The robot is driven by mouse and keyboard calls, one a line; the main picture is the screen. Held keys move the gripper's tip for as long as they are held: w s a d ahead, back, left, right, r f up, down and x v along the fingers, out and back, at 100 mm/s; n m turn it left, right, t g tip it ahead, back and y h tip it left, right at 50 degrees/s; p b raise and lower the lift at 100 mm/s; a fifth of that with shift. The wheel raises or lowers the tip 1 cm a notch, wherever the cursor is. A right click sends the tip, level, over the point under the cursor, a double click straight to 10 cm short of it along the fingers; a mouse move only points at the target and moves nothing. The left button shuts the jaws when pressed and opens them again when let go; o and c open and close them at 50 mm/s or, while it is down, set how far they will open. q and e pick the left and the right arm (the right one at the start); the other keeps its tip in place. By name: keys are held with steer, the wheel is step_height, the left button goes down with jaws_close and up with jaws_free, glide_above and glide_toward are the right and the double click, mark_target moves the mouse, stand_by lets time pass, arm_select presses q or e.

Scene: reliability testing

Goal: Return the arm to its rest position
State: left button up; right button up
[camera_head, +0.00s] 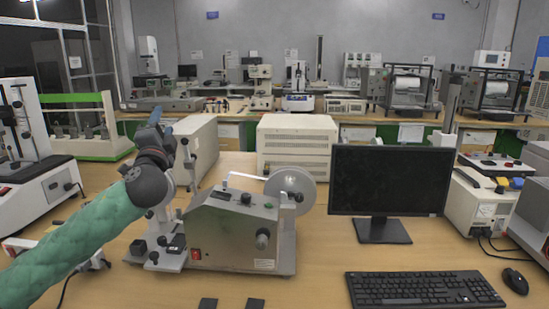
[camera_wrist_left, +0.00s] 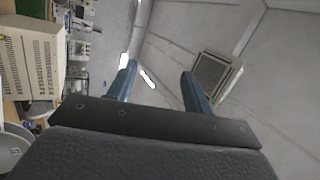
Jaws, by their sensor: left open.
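My left arm, in a green padded sleeve, comes in from the left in the head view. Its gripper (camera_head: 162,127) is raised above the bench, in front of the beige cabinets and above the left side of the grey test machine (camera_head: 235,232). In the left wrist view the two blue fingers of the left gripper (camera_wrist_left: 158,85) stand apart with nothing between them. That view looks up past the fingers to the ceiling and a ceiling vent (camera_wrist_left: 212,75). My right gripper is in neither view.
The wooden bench (camera_head: 325,270) carries a monitor (camera_head: 390,180), a keyboard (camera_head: 425,289) and a mouse (camera_head: 515,281). A beige cabinet (camera_head: 297,146) stands behind the test machine. A white instrument (camera_head: 38,195) stands at left. Bare bench lies between test machine and monitor.

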arm_select(q)
steer(key=s+d+f+n+g+h+p, duration=0.1)
steer(key=s+d+f+n+g, duration=0.3)
steer(key=f, duration=0.7)
steer(key=s+d+f+n+g+p, duration=0.15)
steer(key=s+f+g, duration=0.35)
steer(key=f, duration=0.6)
steer(key=s+d+f+n+g+h+p, duration=0.15)
steer(key=s+d+f+n+g, duration=0.35)
steer(key=f, duration=0.6)
steer(key=s+d+f+g+p, duration=0.1)
steer(key=s+f+g, duration=0.1)
steer(key=s+f, duration=0.5)
steer(key=s+d+f+n+g+h+p, duration=0.1)
steer(key=s+f+g+p, duration=0.1)
steer(key=s+f, duration=0.6)
steer(key=s+d+f+g+h+p, duration=0.1)
steer(key=s+f, duration=0.6)
steer(key=s, duration=1.1)
steer(key=shift+s+d+f+g+p, duration=0.3)
steer(key=shift+s+f+g+p, duration=0.15)
steer(key=shift+g, duration=0.45)
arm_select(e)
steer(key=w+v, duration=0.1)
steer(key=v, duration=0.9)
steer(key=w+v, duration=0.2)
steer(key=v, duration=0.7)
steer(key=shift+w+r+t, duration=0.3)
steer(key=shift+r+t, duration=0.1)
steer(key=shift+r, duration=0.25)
